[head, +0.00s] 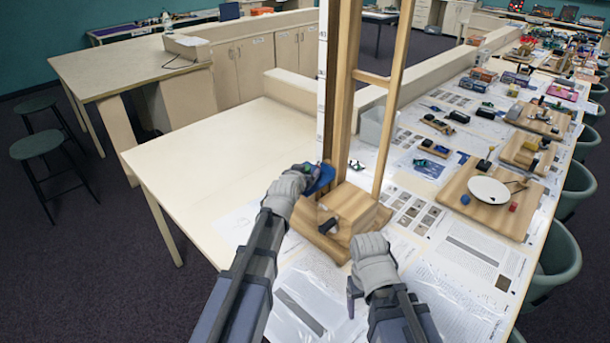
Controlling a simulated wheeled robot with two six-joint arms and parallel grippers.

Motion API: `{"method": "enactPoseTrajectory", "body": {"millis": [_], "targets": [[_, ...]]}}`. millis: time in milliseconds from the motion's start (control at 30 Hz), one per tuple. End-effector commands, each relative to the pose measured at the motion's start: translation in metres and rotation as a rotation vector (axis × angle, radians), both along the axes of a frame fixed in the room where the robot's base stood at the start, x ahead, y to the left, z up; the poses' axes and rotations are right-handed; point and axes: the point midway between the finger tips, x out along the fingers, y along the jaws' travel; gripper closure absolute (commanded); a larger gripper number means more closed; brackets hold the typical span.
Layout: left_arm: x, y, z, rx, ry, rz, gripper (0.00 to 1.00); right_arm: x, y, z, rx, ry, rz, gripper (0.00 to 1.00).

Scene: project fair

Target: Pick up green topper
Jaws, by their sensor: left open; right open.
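A small green piece (308,169), which may be the green topper, shows at the tip of my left gripper (303,174). It is mostly hidden by the gripper, and I cannot tell whether they touch. My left gripper is open, beside a blue curved part (321,180) at the left side of the wooden tower's base (350,207). My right gripper (362,268) is open and empty, low over the papers in front of the base.
The tall wooden tower (341,110) rises from the table just beyond my grippers. Papers (300,305) cover the near table. A wooden board with a white dish (489,190) stands to the right. The table at left (215,150) is clear.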

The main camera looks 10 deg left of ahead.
Motion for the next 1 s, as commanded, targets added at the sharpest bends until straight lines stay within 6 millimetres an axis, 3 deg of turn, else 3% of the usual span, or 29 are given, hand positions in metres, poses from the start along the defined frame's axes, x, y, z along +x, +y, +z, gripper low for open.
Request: {"method": "enactPoseTrajectory", "body": {"millis": [67, 733, 1000], "targets": [[-0.0005, 0.0000, 0.0004, 0.000, 0.000, 0.000, 0.25, 0.0000, 0.0001, 0.0005, 0.000, 0.000, 0.000, 0.25], [-0.0006, 0.0001, 0.0005, 0.000, 0.000, 0.000, 1.00, 0.0000, 0.0000, 0.0004, 0.000, 0.000, 0.000, 0.25], [-0.0006, 0.0001, 0.0005, 0.000, 0.000, 0.000, 1.00, 0.0000, 0.0000, 0.0004, 0.000, 0.000, 0.000, 0.25]]}}
